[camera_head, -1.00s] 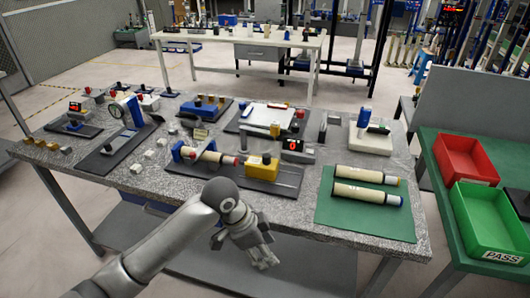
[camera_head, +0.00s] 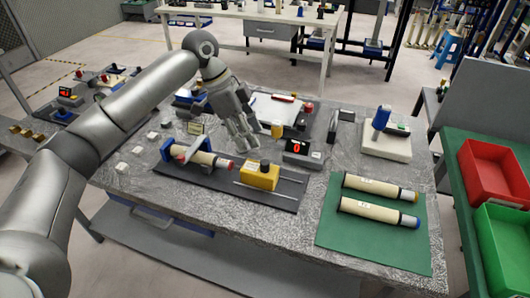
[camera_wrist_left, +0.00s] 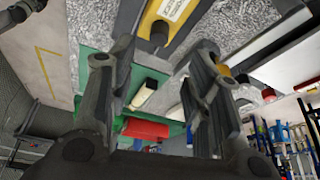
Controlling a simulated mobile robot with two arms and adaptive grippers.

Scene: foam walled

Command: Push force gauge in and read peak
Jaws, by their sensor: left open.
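The yellow force gauge block (camera_head: 260,176) sits on rails on a dark base plate. It has a black knob on top, and part of it shows at the top of the left wrist view (camera_wrist_left: 172,14). A cream cylinder (camera_head: 205,158) with a red tip lies in a blue clamp (camera_head: 170,150), its tip pointing toward the block. A small display (camera_head: 297,147) shows a red 0. My left gripper (camera_head: 245,150) is open and empty, its fingers pointing down behind and above the gap between cylinder and block. My right gripper is out of view.
Two cream cylinders (camera_head: 381,188) lie on a green mat (camera_head: 375,235). A red bin (camera_head: 490,170) and a green bin (camera_head: 505,225) stand at the right. Other fixtures crowd the back of the table.

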